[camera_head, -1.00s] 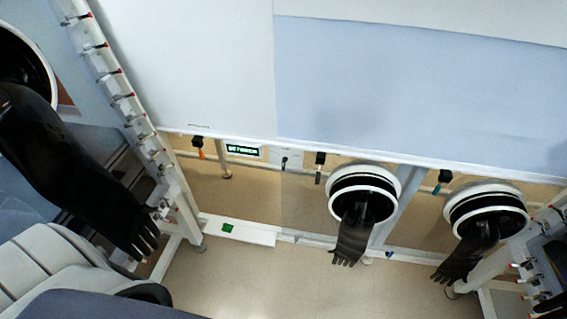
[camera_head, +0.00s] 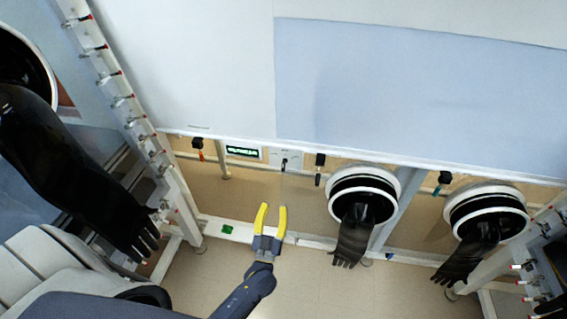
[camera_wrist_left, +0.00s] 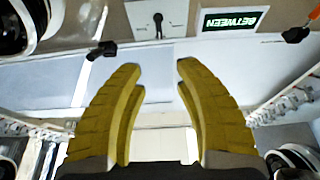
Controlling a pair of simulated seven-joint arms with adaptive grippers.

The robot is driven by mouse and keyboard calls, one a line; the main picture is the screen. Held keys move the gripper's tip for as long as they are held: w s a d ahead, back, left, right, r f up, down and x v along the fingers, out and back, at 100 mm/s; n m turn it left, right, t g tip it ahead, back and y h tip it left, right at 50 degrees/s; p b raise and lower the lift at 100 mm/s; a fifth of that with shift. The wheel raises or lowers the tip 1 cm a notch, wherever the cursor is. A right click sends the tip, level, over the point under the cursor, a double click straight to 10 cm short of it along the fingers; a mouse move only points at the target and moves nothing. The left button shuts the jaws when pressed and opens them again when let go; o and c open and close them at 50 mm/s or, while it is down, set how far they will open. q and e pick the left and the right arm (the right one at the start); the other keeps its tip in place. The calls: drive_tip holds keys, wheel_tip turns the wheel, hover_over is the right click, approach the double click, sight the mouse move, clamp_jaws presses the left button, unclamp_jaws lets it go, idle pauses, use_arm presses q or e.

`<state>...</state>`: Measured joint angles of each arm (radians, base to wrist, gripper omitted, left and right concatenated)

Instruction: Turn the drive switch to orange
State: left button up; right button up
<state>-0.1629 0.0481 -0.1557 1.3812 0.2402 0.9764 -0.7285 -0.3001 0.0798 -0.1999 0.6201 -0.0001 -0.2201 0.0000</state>
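The drive switch (camera_head: 284,163) is a small black handle on a white panel (camera_head: 291,155) below the cabinet edge. In the left wrist view, the switch (camera_wrist_left: 158,22) is at the top centre, its handle roughly in line with the picture's vertical. The display (camera_head: 242,151) is left of the switch in the head view. My left gripper (camera_head: 271,207), with yellow fingers, is open and empty, below the switch and apart from it. My right gripper is not in view.
Black glove ports (camera_head: 362,196) (camera_head: 486,215) with hanging gloves stand to the right. A white lower rail (camera_head: 245,231) bears a green square.

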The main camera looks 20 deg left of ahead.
sight(283, 165)
use_arm(q)
drive_tip(key=x, duration=1.7)
drive_tip(key=shift+w, duration=0.15)
clamp_jaws()
